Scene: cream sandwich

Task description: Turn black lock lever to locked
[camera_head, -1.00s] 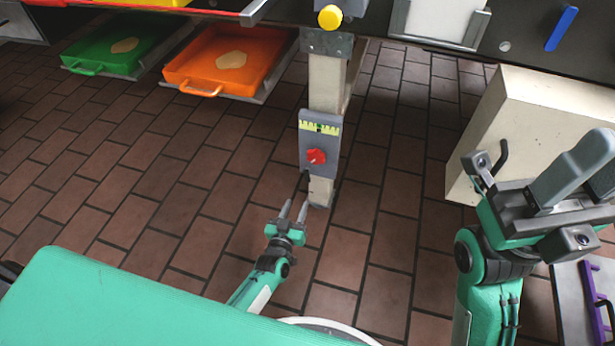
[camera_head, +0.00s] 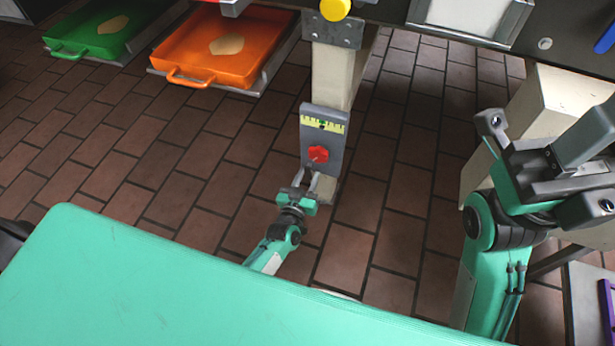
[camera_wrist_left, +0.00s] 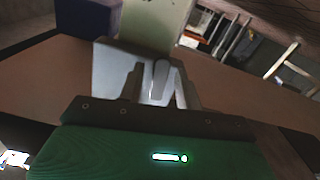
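A grey panel (camera_head: 336,118) is fixed to a cream post and carries a yellow scale (camera_head: 323,124) and a red knob (camera_head: 319,154). My left gripper (camera_head: 307,178) is at the panel's lower end, just below the red knob. Its fingers are apart. In the left wrist view my left gripper (camera_wrist_left: 161,92) has a rounded upright lever (camera_wrist_left: 160,79) between its fingers, in front of the pale panel (camera_wrist_left: 112,66). The lever looks grey there; contact with the fingers is unclear. The black lever is hard to make out in the head view. My right gripper (camera_head: 555,165) is at the right, away from the panel.
An orange tray (camera_head: 190,70) and a green tray (camera_head: 75,42) are at the upper left. A yellow knob (camera_head: 335,9) is at the top of the post. A cream block (camera_head: 560,95) stands behind my right arm. Brick floor (camera_head: 130,170) is clear left of the post.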

